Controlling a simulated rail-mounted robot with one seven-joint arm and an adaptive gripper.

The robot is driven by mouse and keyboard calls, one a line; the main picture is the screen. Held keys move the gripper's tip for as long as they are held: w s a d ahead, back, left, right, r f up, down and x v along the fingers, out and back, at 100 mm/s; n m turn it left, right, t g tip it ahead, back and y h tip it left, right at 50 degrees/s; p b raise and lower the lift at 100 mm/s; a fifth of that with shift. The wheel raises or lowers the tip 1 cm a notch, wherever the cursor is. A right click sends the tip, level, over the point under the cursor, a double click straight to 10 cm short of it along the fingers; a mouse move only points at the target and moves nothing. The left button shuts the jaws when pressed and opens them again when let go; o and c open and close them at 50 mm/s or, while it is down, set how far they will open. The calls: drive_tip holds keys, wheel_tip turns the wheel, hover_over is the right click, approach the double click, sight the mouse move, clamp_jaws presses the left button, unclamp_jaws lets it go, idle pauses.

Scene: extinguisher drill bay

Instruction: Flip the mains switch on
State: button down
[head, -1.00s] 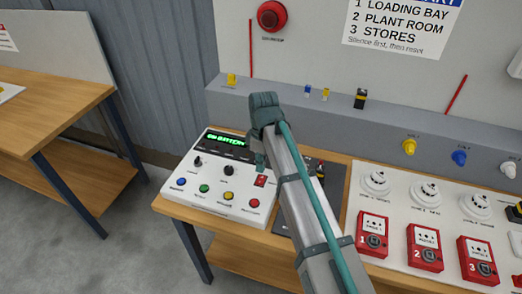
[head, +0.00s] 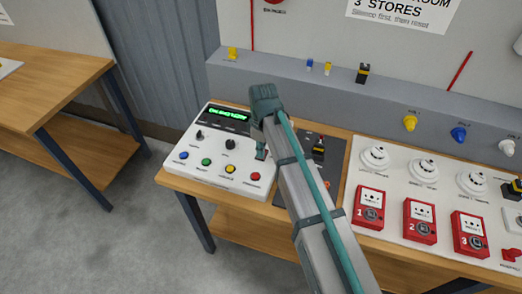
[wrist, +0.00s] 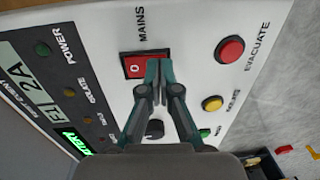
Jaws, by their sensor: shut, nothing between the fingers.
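The mains switch (wrist: 133,67) is a red rocker marked 0, under the word MAINS on the white control panel (wrist: 112,22). In the wrist view my gripper (wrist: 160,66) is shut and empty, its fingertips over the right part of the rocker. I cannot tell whether they touch it. In the head view my gripper (head: 261,153) is above the right side of the panel (head: 205,172), and the switch is hidden behind it and my arm. A green lit display (head: 228,115) is at the panel's back; its text is not clearly readable.
A red EVACUATE button (wrist: 229,50) and a yellow button (wrist: 212,104) are right of the switch. A black knob (wrist: 154,129) is close below my fingers. Red call points (head: 369,207) stand on a white board to the right. A grey ledge (head: 285,92) runs behind.

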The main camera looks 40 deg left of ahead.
drive_tip(key=shift+s+f, duration=0.15)
drive_tip(key=shift+f, duration=0.15)
drive_tip(key=shift+r, duration=0.15)
drive_tip(key=shift+w+a+r, duration=0.2)
drive_tip(key=shift+w, duration=0.6)
drive_tip(key=shift+r+p, duration=0.1)
drive_tip(key=shift+p, duration=0.2)
drive_tip(key=r+p, duration=0.2)
drive_tip(key=r, duration=0.1)
drive_tip(key=r+p, duration=0.1)
drive_tip(key=shift+s+d+r, duration=0.1)
drive_tip(key=shift+s+r, duration=0.15)
drive_tip(key=shift+r+b, duration=0.2)
drive_tip(key=shift+b, duration=0.5)
wheel_tip(320, 180, up, 9)
drive_tip(key=s+b, duration=0.1)
drive_tip(key=b, duration=0.1)
drive_tip(key=shift+d+b, duration=0.15)
drive_tip(key=shift+b, duration=0.25)
drive_tip(key=shift+s+f, duration=0.1)
